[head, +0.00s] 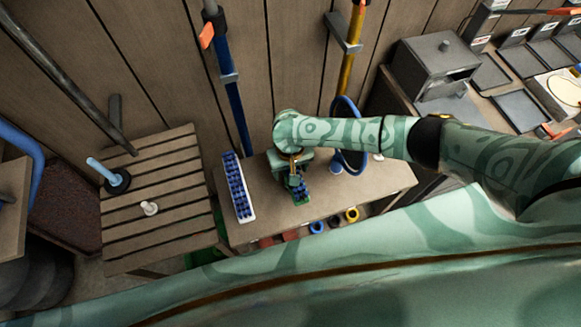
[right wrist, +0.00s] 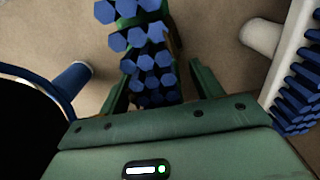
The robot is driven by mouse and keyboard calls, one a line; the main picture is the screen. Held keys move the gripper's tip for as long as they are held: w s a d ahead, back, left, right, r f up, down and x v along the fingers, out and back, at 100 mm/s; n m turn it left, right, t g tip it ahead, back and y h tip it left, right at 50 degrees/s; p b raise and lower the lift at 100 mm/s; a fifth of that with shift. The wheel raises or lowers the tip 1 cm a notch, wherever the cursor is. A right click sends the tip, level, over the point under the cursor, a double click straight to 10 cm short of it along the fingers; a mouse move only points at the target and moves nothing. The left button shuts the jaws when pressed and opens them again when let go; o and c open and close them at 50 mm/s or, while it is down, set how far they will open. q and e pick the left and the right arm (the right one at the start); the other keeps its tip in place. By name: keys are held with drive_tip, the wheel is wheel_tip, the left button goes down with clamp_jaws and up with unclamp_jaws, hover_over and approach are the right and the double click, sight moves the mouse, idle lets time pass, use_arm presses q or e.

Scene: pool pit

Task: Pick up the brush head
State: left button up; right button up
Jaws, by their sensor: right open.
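A brush head (head: 301,194) with blue bristles lies on the wooden bench (head: 380,182), partly hidden under my right gripper (head: 297,178). In the right wrist view the blue bristle tufts of this brush head (right wrist: 148,58) face the camera. My right gripper (right wrist: 160,75) is open, with its green fingers on either side of the bristles. I cannot tell whether the fingers touch it. A second, white-backed brush head (head: 238,187) with blue bristles lies to the left, and shows at the right of the right wrist view (right wrist: 296,75). My left gripper is not in view.
A blue hoop (head: 363,151) and a small blue cylinder (head: 336,168) are right of the gripper. A slatted table (head: 160,237) stands left. Coloured rings (head: 334,222) hang at the bench's front. Poles (head: 236,110) lean on the wall behind.

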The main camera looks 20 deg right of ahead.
drive_tip(key=c, duration=1.2)
drive_tip(key=shift+r+b, duration=0.25)
drive_tip(key=shift+b, duration=0.1)
wheel_tip(320, 180, up, 10)
drive_tip(key=p, duration=0.5)
